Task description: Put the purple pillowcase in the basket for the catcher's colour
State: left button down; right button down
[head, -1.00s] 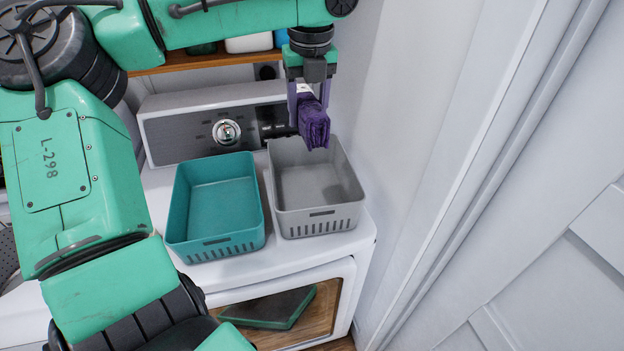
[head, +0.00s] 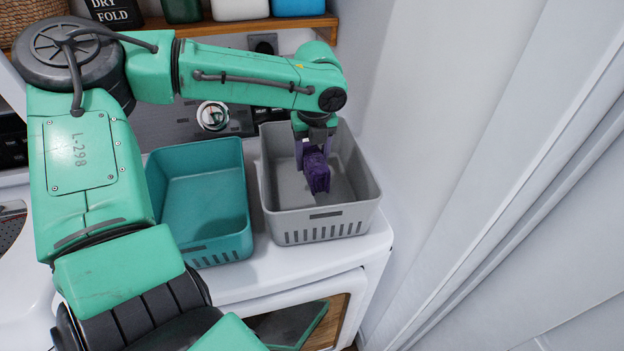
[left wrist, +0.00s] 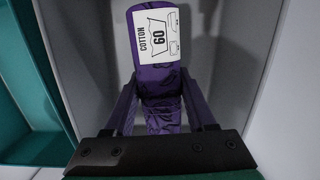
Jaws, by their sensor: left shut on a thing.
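The purple pillowcase (head: 316,172) is a folded dark purple bundle, held low inside the grey basket (head: 322,226) in the head view. My left gripper (head: 314,158) is shut on it, its fingers on either side of the cloth. In the left wrist view the pillowcase (left wrist: 163,95) carries a white label reading "COTTON 60", and the grey basket's inside surrounds it. Whether the cloth touches the basket floor I cannot tell. The teal basket (head: 212,245) stands just left of the grey one and looks empty. No catcher can be made out. My right gripper is not in view.
Both baskets stand on the white dryer top (head: 280,275). Behind is a control panel with a round dial (head: 213,116), and a wooden shelf (head: 240,24) holding containers. A pale wall closes in on the right side of the grey basket.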

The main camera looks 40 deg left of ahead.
aim_at(314, 154)
pick_arm(q)
notch_tip(314, 154, down, 6)
jog(key=shift+s+d+r, duration=0.1)
jog(key=shift+r, duration=0.05)
jog(key=shift+c, duration=1.1)
grip_release()
jog(key=shift+f, duration=0.2)
jog(key=r, duration=0.4)
jog(key=d+r, duration=0.1)
jog(key=r, duration=0.3)
jog(key=s+r, duration=0.1)
jog(key=r, duration=0.3)
jog(key=shift+d, duration=0.25)
